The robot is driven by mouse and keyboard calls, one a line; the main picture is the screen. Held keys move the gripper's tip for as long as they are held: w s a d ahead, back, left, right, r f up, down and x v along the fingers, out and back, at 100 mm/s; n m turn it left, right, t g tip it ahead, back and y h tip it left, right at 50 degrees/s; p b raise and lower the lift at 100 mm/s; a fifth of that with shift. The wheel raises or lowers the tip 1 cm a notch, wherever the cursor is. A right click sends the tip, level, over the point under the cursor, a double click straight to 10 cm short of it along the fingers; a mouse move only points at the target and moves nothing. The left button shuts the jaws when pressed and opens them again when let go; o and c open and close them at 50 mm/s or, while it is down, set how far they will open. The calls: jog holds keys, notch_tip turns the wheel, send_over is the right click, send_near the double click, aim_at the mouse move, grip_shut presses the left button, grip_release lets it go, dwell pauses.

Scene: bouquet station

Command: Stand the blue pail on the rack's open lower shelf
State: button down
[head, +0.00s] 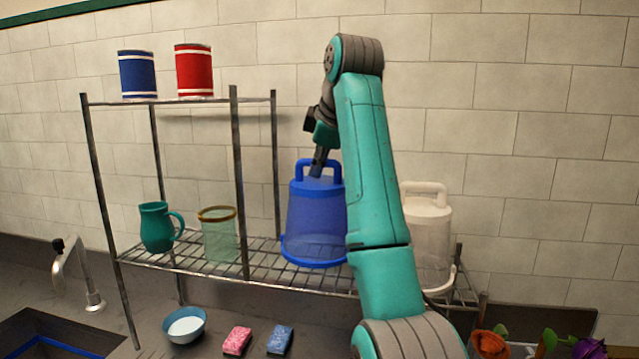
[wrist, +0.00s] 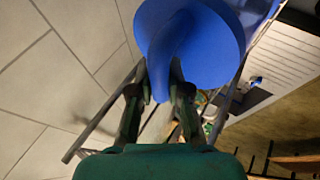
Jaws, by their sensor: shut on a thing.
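The blue pail (head: 315,225) is upright in the head view, with a narrow top, a wide rim at the bottom and a handle on top. It is over the middle of the rack's lower shelf (head: 190,248); I cannot tell whether its base touches the wires. My gripper (head: 318,168) is shut on the handle from above. In the wrist view my gripper (wrist: 161,92) has its fingers on either side of the handle, and the blue pail (wrist: 195,50) fills the top centre. My arm hides the pail's right edge.
A white pail (head: 426,235) is on the right, partly behind my arm. A teal mug (head: 156,228) and a green glass (head: 219,238) stand on the lower shelf's left. Blue (head: 137,75) and red (head: 194,72) cans are above. A bowl (head: 184,325) and sponges (head: 237,341) lie below.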

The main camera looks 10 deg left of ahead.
aim_at(317, 183)
jog(key=shift+f, duration=1.8)
jog(key=c, duration=1.1)
grip_release()
jog(key=shift+f, duration=0.15)
